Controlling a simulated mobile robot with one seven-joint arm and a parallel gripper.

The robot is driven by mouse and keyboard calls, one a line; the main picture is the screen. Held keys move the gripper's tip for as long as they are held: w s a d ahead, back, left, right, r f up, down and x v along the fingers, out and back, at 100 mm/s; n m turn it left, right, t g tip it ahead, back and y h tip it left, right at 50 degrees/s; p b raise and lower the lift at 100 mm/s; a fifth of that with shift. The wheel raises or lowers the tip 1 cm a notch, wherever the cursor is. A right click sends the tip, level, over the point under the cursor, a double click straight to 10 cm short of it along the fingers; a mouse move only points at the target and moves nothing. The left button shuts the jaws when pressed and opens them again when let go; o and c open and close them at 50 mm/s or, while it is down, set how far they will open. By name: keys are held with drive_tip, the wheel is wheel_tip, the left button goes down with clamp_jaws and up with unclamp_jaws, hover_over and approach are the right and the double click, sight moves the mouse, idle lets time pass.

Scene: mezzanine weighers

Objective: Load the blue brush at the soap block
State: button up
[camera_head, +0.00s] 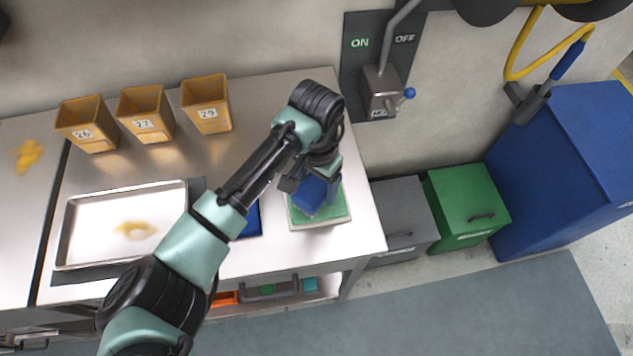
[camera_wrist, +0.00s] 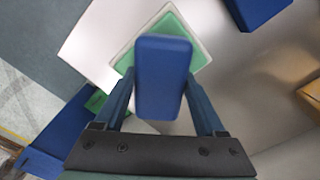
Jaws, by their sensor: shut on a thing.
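My gripper (camera_head: 313,186) is shut on the blue brush (camera_head: 309,197). In the wrist view the blue brush (camera_wrist: 162,80) sits between the two fingers of my gripper (camera_wrist: 163,100). The green soap block (camera_head: 326,213) lies in a pale shallow tray (camera_head: 318,226) near the right end of the steel table. The brush is over the soap block and hides part of it. In the wrist view the soap block (camera_wrist: 182,27) shows around the brush's far end. I cannot tell whether the brush touches it.
A metal tray (camera_head: 84,238) with a yellowish smear lies on the table (camera_head: 262,98) at the left. Several tan bins (camera_head: 207,103) stand along the back. A blue item (camera_head: 252,222) lies left of the soap block, partly behind my arm. A switch box (camera_head: 383,92) is on the wall.

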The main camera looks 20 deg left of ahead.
sight(316, 184)
drive_tip(key=shift+f, duration=0.55)
idle(1.7)
drive_tip(key=shift+r, duration=0.15)
wheel_tip(316, 184, up, 7)
drive_tip(key=p, duration=0.7)
idle(0.7)
